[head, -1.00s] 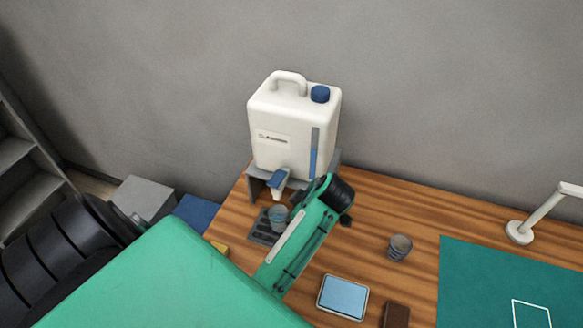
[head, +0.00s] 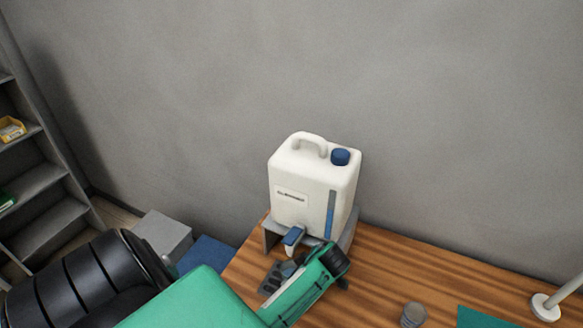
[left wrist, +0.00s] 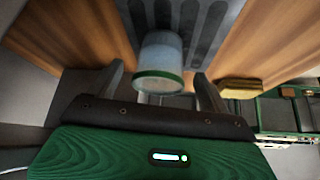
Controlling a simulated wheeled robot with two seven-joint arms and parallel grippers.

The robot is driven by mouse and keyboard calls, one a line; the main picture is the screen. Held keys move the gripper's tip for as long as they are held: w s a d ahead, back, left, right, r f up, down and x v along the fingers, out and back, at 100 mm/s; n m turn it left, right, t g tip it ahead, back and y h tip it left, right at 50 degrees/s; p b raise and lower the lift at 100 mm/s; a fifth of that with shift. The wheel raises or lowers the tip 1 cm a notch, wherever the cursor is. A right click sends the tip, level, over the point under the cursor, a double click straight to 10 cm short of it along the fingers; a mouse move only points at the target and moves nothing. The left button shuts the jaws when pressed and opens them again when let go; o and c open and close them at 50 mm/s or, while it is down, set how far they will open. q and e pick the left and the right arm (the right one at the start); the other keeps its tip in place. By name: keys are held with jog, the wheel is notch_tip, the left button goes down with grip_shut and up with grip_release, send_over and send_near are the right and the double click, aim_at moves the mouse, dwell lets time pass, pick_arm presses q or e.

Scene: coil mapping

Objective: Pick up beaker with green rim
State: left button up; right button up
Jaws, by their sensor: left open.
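The beaker with the green rim (left wrist: 160,58) shows in the left wrist view, clear-walled, on a dark slatted tray. The tray (head: 268,284) also shows in the head view, under the tap (head: 292,239) of a white jug (head: 309,190); there my left arm hides most of the beaker. My left gripper (left wrist: 160,88) is open, with one finger on each side of the beaker's rim end in the wrist picture. Gaps show on both sides, so it is not clamped. The right gripper is in neither view.
The jug stands on a grey stand (head: 270,236) on the wooden table (head: 385,256). A grey cup (head: 414,314) is at the lower right, with a green mat (head: 480,318) and a white lamp (head: 545,306) beyond. A yellow block (left wrist: 240,89) lies right of the left gripper.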

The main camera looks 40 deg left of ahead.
aim_at(291, 272)
pick_arm(q)
jog(key=p+x, duration=0.1)
jog(key=x, duration=0.2)
jog(key=shift+a, duration=0.25)
jog(key=shift+a+f, duration=0.1)
jog(key=shift+f, duration=0.25)
jog(key=c, duration=1.1)
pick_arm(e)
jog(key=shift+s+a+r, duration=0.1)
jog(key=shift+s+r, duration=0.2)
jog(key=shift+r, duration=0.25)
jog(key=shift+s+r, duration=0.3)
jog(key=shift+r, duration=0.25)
pick_arm(q)
jog(key=shift+a+r, duration=0.1)
jog(key=shift+r, duration=0.05)
